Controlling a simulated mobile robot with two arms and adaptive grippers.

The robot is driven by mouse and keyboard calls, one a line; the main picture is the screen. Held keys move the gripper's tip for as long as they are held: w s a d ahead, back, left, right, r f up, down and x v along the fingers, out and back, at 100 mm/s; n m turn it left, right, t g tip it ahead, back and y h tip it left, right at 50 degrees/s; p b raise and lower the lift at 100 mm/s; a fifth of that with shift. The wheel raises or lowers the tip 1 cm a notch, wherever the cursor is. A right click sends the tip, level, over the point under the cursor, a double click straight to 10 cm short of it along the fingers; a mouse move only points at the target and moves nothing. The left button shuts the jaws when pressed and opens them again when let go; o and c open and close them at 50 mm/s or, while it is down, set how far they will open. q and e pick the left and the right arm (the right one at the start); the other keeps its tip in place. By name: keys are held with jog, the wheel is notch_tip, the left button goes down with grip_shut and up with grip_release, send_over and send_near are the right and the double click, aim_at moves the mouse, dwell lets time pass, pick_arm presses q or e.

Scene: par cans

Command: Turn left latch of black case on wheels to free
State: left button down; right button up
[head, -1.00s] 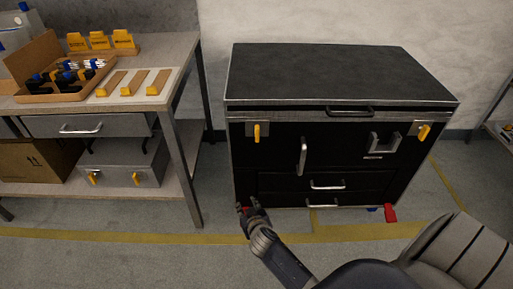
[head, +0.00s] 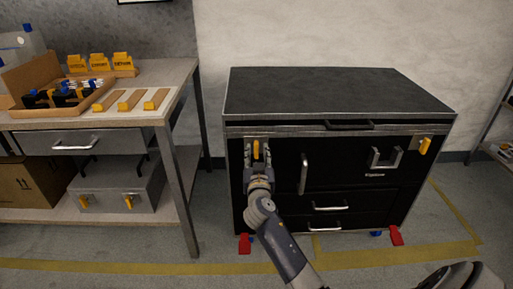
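The black case on wheels (head: 335,92) stands against the wall with its lid down. Its left latch, a yellow handle (head: 256,149) on a metal plate, points up and down. My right gripper (head: 257,152) is in front of this latch, with one finger on each side of the yellow handle. The fingers are apart; contact with the handle cannot be made out. The right latch (head: 424,146) is yellow and slightly tilted at the case's upper right. My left gripper is not in view.
A workbench (head: 150,112) stands left of the case, with a cardboard tray (head: 98,100), yellow-ended pieces and a grey case (head: 105,196) on its lower shelf. Metal handles (head: 304,174) stick out from the black case's front. Red wheel pedals (head: 245,244) are at its foot.

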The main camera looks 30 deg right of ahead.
aim_at(257, 145)
jog(key=shift+x, duration=2.35)
grip_shut()
